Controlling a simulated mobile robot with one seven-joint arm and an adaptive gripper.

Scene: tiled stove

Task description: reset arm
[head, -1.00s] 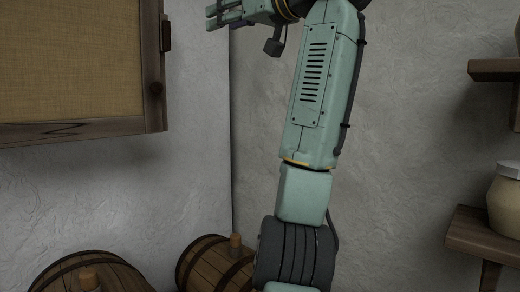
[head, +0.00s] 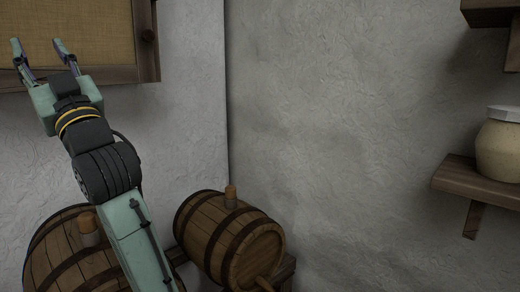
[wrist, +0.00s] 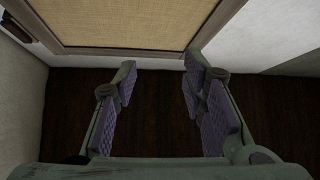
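My gripper (head: 38,50) is at the upper left of the head view, raised in front of the lower part of a wood-framed cloth panel (head: 95,30). Its two fingers are spread apart with nothing between them. In the wrist view the open fingers (wrist: 162,88) show purple pads, with dark floor boards visible between them and the panel (wrist: 130,22) beyond. My arm comes up from the bottom of the head view, left of the middle.
Two wooden barrels stand low by the walls, one at left (head: 60,255) partly behind my arm, one near the corner (head: 228,240). A shelf (head: 480,182) with a lidded jar (head: 498,148) is at right. The wall between is clear.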

